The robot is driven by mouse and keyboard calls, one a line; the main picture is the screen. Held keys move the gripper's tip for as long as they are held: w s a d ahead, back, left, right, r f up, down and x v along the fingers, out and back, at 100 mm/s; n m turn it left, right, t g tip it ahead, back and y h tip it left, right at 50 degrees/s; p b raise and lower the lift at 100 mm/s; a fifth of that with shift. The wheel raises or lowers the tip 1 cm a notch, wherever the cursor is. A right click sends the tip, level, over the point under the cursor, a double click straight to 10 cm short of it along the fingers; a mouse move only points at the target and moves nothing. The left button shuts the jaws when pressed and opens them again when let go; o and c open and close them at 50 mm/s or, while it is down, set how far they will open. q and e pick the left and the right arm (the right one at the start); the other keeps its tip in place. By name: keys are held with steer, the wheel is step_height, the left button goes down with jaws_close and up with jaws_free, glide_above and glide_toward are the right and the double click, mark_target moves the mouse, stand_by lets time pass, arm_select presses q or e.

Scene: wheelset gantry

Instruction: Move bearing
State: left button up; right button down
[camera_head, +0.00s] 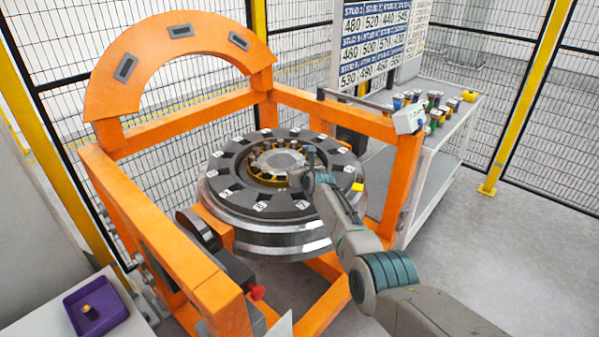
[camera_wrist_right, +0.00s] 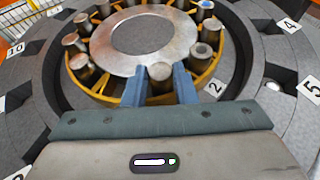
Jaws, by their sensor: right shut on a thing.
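The bearing (camera_head: 262,181) sits in the middle of the dark round wheel (camera_head: 270,238). In the right wrist view it is a yellow cage ring (camera_wrist_right: 215,70) with several metal rollers around a flat grey disc (camera_wrist_right: 140,38). My right gripper (camera_wrist_right: 160,84) points down at the near side of the ring. Its two blue fingers are shut on one roller (camera_wrist_right: 160,72), which stands between them at the edge of the disc. In the head view my right gripper (camera_head: 303,175) is over the right side of the bearing, and its fingertips are hard to make out. My left gripper is not in view.
Numbered white tags lie around the wheel. An orange gantry frame (camera_head: 340,115) surrounds it, with an orange arch (camera_head: 118,85) at the back left. A cart (camera_head: 455,125) with several coloured items stands right.

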steer(key=c, duration=1.2)
jaws_free()
steer(key=shift+o, duration=0.2)
steer(key=shift+s+d+r+p, duration=0.15)
steer(key=shift+s+r+p, duration=0.2)
steer(key=shift+s+p, duration=0.35)
steer(key=shift+v, duration=4.6)
steer(key=shift+f, duration=0.15)
